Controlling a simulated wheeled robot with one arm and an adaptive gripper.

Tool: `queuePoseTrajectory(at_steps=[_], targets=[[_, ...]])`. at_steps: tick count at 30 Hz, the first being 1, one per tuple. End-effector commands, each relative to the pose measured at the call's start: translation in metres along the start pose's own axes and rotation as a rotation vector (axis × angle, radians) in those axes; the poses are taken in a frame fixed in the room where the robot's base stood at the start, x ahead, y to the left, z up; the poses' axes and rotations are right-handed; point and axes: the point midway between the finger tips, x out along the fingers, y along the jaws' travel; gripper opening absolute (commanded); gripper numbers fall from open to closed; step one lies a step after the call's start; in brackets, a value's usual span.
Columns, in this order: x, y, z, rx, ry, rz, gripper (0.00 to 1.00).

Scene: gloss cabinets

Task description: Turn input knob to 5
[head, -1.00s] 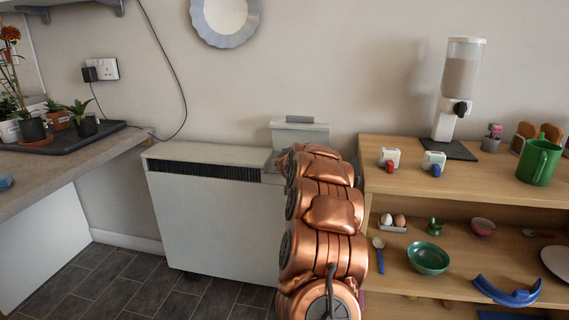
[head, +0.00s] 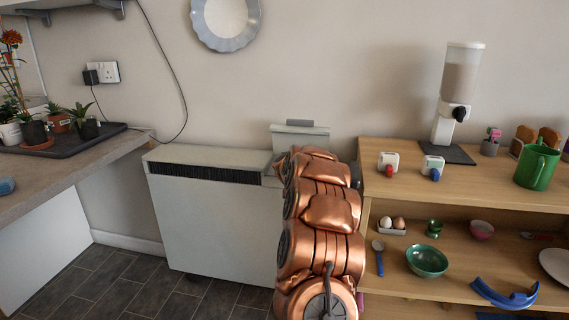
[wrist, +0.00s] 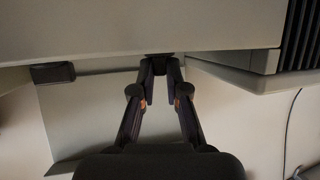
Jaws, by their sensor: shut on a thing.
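A pale storage heater (head: 215,210) stands against the wall in the head view, with a raised lid (head: 300,135) at its right end. My copper arm hides the area below the lid and hides my gripper there. In the wrist view my gripper (wrist: 160,72) has both fingertips closed around a small dark knob (wrist: 158,62) under the edge of the pale casing (wrist: 140,30). A second dark knob-like part (wrist: 52,72) sits to the left, clear of the fingers. Knob markings and the pointer position cannot be read.
A counter (head: 60,175) with potted plants is at left. Tiled floor (head: 130,285) is clear between. A cable (head: 165,60) hangs along the wall.

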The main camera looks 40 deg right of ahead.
Motion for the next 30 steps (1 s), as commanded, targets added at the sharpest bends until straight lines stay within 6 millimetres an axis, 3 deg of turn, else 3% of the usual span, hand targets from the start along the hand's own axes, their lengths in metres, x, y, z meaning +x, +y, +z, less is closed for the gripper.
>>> queuePoseTrajectory(at_steps=[30], targets=[[-0.0025, -0.0027, -0.0082, 0.110, 0.000, 0.274, 0.00]])
